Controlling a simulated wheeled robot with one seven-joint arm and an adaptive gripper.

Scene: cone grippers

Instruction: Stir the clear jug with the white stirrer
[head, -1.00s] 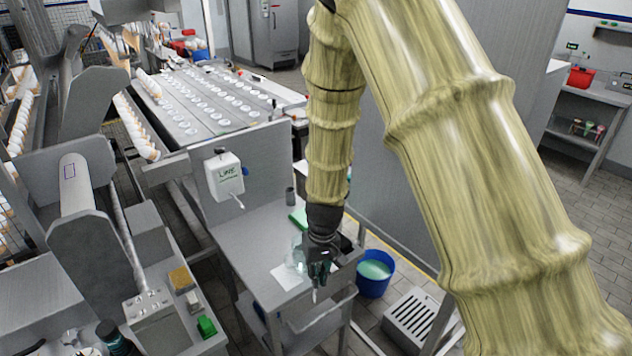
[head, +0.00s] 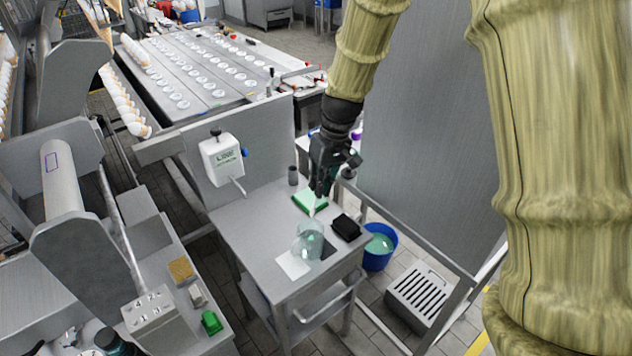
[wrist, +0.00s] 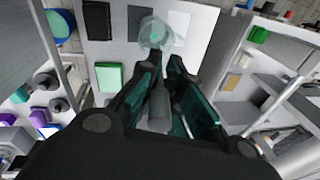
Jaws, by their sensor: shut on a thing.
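The clear jug (head: 310,242) stands upright on the grey metal table, with pale green liquid low in it. It also shows just beyond my fingertips in the wrist view (wrist: 155,36). My gripper (head: 321,186) is above and slightly behind the jug, pointing down. The stirrer's white lower part hangs below the fingers, close to the jug's rim. I cannot tell whether its tip is inside the jug.
A white sheet (head: 293,264) lies by the jug. A white dispenser (head: 222,158) hangs on the back panel. A blue bucket (head: 379,248) stands right of the table.

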